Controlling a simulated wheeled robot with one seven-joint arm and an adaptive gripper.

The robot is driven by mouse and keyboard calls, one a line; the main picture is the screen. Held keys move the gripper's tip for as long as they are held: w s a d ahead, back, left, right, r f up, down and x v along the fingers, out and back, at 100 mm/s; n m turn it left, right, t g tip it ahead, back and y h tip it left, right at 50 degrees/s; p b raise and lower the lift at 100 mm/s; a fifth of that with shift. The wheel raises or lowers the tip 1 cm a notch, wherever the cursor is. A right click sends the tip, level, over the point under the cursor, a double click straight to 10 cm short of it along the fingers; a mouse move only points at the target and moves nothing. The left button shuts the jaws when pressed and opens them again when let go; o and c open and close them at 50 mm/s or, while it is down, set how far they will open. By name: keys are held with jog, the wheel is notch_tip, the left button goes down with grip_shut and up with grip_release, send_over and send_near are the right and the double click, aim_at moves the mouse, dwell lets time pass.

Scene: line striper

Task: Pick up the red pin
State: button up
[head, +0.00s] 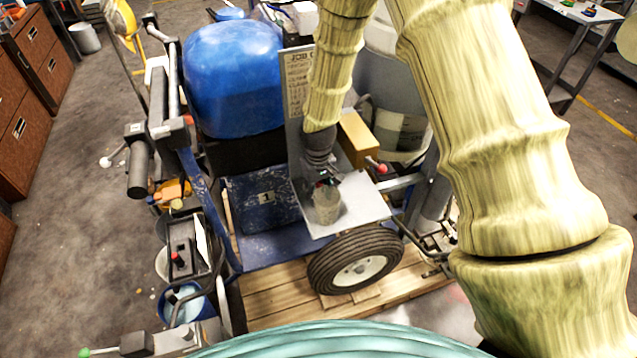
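My gripper (325,182) points down over a small translucent cup (327,207) on a grey metal shelf (365,206) of the striping machine. Its fingertips are at or just above the cup's rim; I cannot tell whether they are inside it. A tiny patch of red shows by the fingertips; it may be the red pin, but it is too small to tell. The fingers are dark and small, so I cannot see whether they are open or shut on something. A red knob (382,169) sits right of the gripper, and another red piece (178,258) is on a black box at left.
A blue tank (233,78) stands left of the gripper and an upright lettered plate (298,82) close behind it. A tan box (357,138) is just right. A black tire (354,260) is below the shelf, over a wooden pallet (280,306). Open floor (75,225) lies at left.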

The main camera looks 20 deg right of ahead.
grip_shut()
